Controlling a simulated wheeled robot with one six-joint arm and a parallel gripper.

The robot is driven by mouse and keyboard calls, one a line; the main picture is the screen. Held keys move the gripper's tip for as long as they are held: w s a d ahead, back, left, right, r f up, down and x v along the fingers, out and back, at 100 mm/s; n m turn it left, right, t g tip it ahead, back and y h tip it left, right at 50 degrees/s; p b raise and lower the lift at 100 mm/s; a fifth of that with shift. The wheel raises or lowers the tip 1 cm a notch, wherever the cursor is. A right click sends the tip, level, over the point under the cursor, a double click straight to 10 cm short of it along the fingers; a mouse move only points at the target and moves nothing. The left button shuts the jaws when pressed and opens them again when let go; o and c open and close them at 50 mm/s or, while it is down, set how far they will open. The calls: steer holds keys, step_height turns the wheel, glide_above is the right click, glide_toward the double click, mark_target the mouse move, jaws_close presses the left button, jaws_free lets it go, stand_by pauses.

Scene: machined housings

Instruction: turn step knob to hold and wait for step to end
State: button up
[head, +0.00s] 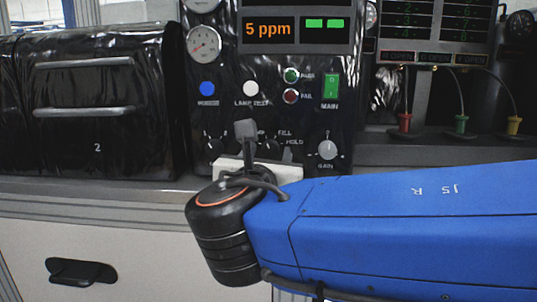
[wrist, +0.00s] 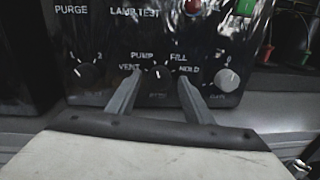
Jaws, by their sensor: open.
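The step knob (wrist: 157,73) is a small dark dial with VENT, PUMP, FILL and HOLD printed around it. In the wrist view it sits between the fingers of my gripper (wrist: 156,86), which are open, one on each side. I cannot tell whether the fingers touch the knob.
A dark knob (wrist: 86,75) is left of the step knob and a grey gain knob (wrist: 228,80) is right. Above are a blue button (head: 207,88), a white lamp-test button (head: 250,88), pass and fail lamps and a green main switch (head: 331,86). The display (head: 269,29) reads 5 ppm.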

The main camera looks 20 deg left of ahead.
steer(key=c, duration=1)
steer(key=shift+c, duration=0.2)
steer(key=shift+m, duration=0.4)
steer(key=m, duration=0.3)
steer(key=shift+r+m, duration=0.1)
steer(key=shift+m, duration=0.2)
steer(key=m, duration=0.4)
steer(key=shift+g+y, duration=0.3)
steer(key=shift+g, duration=0.1)
steer(key=m, duration=0.4)
steer(key=shift+d+m, duration=0.1)
steer(key=shift+m, duration=2.3)
